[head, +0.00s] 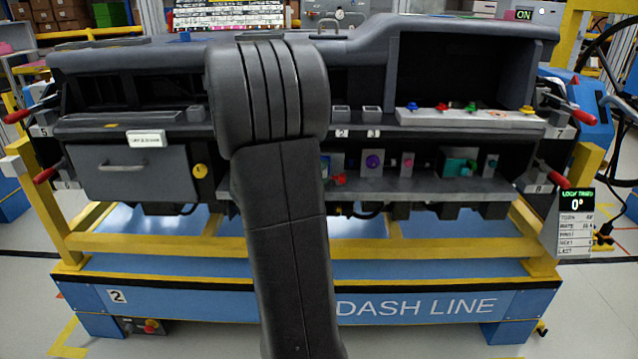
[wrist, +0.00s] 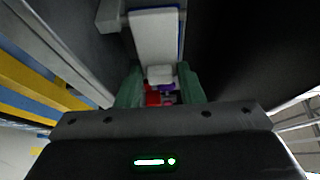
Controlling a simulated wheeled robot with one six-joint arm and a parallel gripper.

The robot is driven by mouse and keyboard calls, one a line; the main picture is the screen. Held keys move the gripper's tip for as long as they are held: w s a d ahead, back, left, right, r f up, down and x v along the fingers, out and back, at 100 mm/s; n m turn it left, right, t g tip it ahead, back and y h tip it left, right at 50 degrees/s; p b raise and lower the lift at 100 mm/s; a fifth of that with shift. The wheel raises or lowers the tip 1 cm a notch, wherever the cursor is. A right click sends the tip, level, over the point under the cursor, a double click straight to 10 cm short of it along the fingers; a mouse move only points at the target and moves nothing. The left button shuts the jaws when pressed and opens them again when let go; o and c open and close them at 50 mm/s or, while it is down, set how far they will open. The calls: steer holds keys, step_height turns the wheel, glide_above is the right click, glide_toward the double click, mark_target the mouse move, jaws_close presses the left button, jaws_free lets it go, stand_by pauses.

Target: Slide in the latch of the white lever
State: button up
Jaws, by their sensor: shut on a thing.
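In the wrist view, the green fingers of my gripper (wrist: 160,82) are closed in around a small white block (wrist: 160,74), which I take to be the white lever's end. Just beyond it is a pale upright plate (wrist: 155,38) with a blue edge on its right. Red and purple parts show low between the fingers, partly hidden by the gripper body. The latch cannot be told apart clearly. In the head view, my arm hides my gripper and the white lever.
The grey dashboard's lower shelf (head: 430,188) holds a purple knob (head: 373,162) and a teal block (head: 458,165). A drawer (head: 130,172) is at left. Red-handled clamps, such as one at lower right (head: 560,178), stick out at the sides. A yellow-blue frame (head: 200,299) lies below.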

steer(key=shift+w+d+f+n+t+y+b, duration=0.1)
steer(key=shift+w+n+t+y+b, duration=0.1)
steer(key=shift+n+y+b, duration=0.25)
steer(key=shift+w+d+n+t+y+b, duration=0.1)
steer(key=shift+n+t+y+b, duration=0.15)
steer(key=shift+y+b, duration=0.25)
steer(key=shift+y, duration=0.25)
steer(key=o, duration=0.8)
steer(key=shift+c, duration=0.2)
steer(key=shift+a, duration=0.1)
steer(key=p+v, duration=0.1)
steer(key=v, duration=1.2)
steer(key=shift+s+a, duration=0.15)
steer(key=shift+s, duration=0.2)
